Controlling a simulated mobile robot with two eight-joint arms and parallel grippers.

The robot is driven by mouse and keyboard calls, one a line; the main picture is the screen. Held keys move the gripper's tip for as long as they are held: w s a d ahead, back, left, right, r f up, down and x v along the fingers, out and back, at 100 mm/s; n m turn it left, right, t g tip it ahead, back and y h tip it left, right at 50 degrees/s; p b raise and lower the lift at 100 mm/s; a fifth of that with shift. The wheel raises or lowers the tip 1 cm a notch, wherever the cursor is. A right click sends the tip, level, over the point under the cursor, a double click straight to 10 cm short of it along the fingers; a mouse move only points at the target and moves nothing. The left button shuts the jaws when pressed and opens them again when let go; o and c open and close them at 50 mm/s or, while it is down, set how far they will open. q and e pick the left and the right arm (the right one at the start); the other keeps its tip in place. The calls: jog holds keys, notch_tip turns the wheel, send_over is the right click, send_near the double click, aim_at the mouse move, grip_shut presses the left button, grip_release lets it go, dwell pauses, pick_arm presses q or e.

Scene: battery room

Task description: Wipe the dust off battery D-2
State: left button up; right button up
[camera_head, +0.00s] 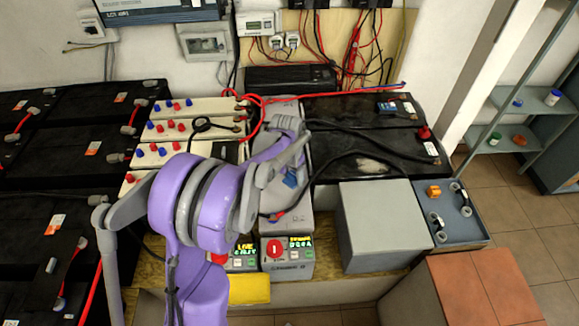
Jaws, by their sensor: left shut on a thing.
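A long grey battery (291,215), with a label that seems to read D-2, stands in the middle of the bench. My purple left arm reaches over it and covers much of its top. My left gripper (287,168) is over this battery, shut on a small blue thing (290,179), perhaps a cloth; the arm partly hides it. I cannot tell whether it touches the battery top. A pale dusty patch (376,167) shows on the black battery (340,141) to the right. My right gripper is not in view.
Cream batteries (185,128) with red and blue caps stand left of the arm. A grey box (384,222) stands right, beside a blue-grey unit (455,215). Two display units (288,262) and a yellow block (249,289) are in front. Black cables cross the black battery.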

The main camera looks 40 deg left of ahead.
pick_arm(q)
jog(key=shift+r+p, duration=0.75)
jog(key=shift+r, duration=0.7)
